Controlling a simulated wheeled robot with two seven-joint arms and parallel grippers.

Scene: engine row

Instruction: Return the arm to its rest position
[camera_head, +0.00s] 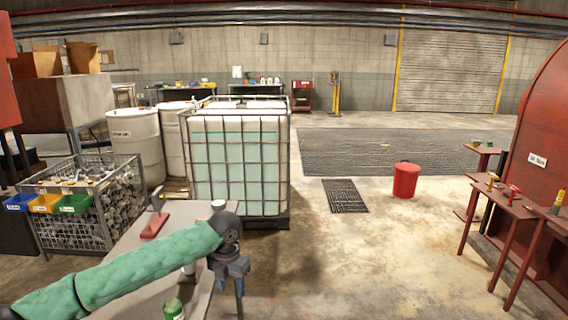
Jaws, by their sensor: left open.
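My left arm, in a green quilted sleeve, reaches in from the lower left in the head view. My left gripper (238,288) hangs at its end, pointing down beside the right edge of a grey table (128,258). It is open, and I see nothing between its fingers. The fingers are small and dark against the floor. My right gripper is not in view.
A caged liquid tank (238,160) stands behind the table. A red tool (154,224) and a green can (174,309) are on the table. A wire crate (115,205) is at left, a red bucket (405,180) and red bench (505,197) at right.

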